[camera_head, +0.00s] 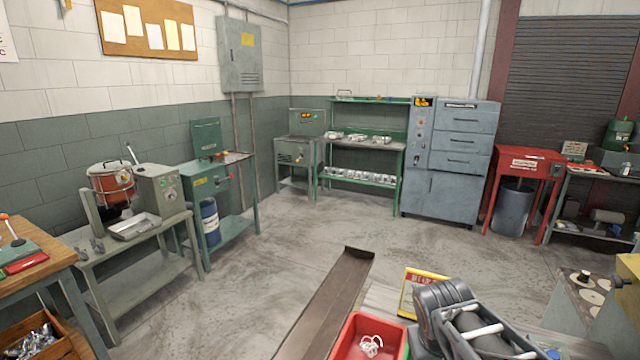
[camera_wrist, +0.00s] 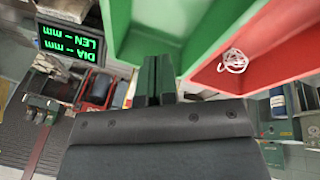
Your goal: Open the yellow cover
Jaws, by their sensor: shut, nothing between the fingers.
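A yellow block-like surface (camera_head: 628,268) shows at the right edge of the head view, cut off by the frame. It may be the yellow cover, but I cannot tell whether it is open or closed. My gripper (camera_wrist: 155,68) shows in the wrist view with its two dark fingers together and nothing between them. It is beside the green bin wall, apart from any yellow surface. I cannot make out the fingers in the head view.
A red bin (camera_head: 345,346) holding a white coil stands at the lower middle; a green bin (camera_wrist: 126,20) adjoins it in the wrist view. A yellow-edged sign (camera_head: 408,296) stands behind. A display (camera_wrist: 70,50) appears upside down. Open floor (camera_head: 270,265) lies to the left.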

